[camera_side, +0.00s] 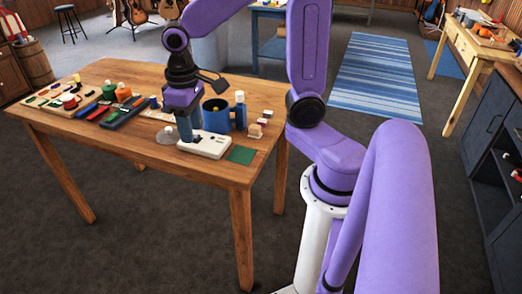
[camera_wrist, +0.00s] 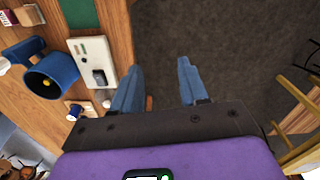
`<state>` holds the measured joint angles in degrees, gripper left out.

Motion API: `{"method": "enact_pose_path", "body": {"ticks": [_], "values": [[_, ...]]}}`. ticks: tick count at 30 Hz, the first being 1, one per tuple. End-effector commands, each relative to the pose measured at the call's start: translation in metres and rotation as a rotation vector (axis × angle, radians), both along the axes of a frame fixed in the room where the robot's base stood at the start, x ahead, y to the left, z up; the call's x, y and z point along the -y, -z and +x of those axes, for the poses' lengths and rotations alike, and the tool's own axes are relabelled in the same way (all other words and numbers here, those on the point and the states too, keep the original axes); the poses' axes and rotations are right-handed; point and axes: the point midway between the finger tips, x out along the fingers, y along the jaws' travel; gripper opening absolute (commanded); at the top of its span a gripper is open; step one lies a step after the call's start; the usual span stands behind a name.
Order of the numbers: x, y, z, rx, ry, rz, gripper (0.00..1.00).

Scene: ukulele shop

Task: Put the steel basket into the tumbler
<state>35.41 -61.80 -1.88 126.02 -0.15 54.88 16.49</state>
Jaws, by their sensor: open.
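My gripper (camera_side: 186,136) points down near the front edge of the wooden table, in front of the left end of a white device. In the wrist view its two blue fingers (camera_wrist: 160,65) are apart, with only dark floor between them. A wide blue cup (camera_side: 216,110), possibly the tumbler, stands behind the device; it also shows in the wrist view (camera_wrist: 52,76), left of the fingers, its inside dark with a small yellow spot. A small greyish round thing (camera_side: 167,136) lies left of the gripper; I cannot tell whether it is the steel basket.
The white device (camera_side: 212,146) lies at the table's front edge, beside a green mat (camera_side: 241,155). A white-topped bottle (camera_side: 240,108) and small blocks (camera_side: 256,130) stand right of the cup. Dark trays (camera_side: 124,112) and orange and green pots (camera_side: 123,93) crowd the left.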

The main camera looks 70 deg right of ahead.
Motion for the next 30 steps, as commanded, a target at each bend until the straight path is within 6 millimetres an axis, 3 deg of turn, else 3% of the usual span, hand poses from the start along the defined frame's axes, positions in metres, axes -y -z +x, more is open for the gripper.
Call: {"method": "enact_pose_path", "body": {"ticks": [6,16,22,30], "values": [[-0.02,0.002,-0.063,0.006,-0.329,0.002,0.43],[-0.022,0.01,-0.15,0.01,-0.776,0.006,0.43],[-0.017,0.013,-0.174,0.012,-0.906,0.007,0.43],[-0.017,0.013,-0.177,0.011,-0.926,0.007,0.43]]}}
